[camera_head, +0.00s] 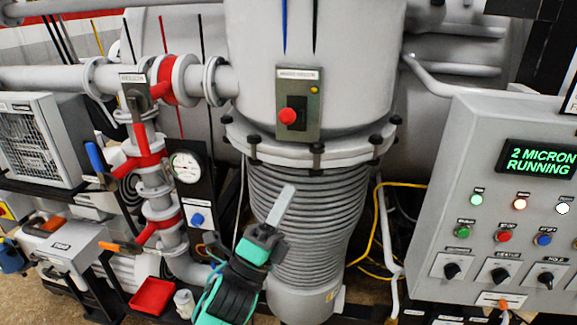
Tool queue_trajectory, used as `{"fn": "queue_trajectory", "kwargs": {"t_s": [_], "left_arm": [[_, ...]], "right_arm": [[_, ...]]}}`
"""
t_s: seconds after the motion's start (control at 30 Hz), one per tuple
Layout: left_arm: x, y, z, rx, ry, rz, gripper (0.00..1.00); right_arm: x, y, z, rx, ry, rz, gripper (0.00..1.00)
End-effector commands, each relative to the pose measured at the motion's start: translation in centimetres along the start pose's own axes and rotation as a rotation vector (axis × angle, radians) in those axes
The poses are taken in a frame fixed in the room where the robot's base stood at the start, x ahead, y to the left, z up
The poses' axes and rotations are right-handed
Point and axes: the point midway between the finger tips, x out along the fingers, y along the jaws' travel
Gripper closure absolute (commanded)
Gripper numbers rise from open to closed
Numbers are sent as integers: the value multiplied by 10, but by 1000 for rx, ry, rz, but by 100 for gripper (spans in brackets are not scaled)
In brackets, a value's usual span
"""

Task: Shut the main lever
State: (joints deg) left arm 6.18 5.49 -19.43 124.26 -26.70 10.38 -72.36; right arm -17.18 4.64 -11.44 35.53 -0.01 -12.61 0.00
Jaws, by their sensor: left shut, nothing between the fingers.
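My left gripper (286,192) points up in the lower middle of the head view, in front of the ribbed grey bellows (305,195). Its fingers are together and hold nothing. To its left, levers sit on the grey pipework. A red valve body (150,158) has a blue-ended handle (95,157) tilted up to the left. Below it, a red valve (158,228) has an orange-ended handle (122,247) lying nearly level. I cannot tell from the labels which is the main lever. My gripper is apart from both handles. My right gripper is not in view.
A round gauge (186,167) is beside the pipes. A control panel (475,235) with a lit display (540,159) stands at right. A red button box (298,103) is on the vessel. A red tray (152,297) is low at left. A yellow cable (378,225) runs right of the bellows.

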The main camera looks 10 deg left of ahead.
Motion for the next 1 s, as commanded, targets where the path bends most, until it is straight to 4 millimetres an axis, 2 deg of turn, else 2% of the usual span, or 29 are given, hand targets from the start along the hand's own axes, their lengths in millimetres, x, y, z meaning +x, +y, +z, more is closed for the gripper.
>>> {"fn": "queue_trajectory", "kwargs": {"t_s": [0.5,0.7,1.0], "left_arm": [[102,-2,3,-5,-1,3,100],[102,0,28,-3,0,6,100],[103,2,39,-6,0,4,100]], "right_arm": [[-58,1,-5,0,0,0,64],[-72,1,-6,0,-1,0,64],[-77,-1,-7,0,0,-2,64]]}}
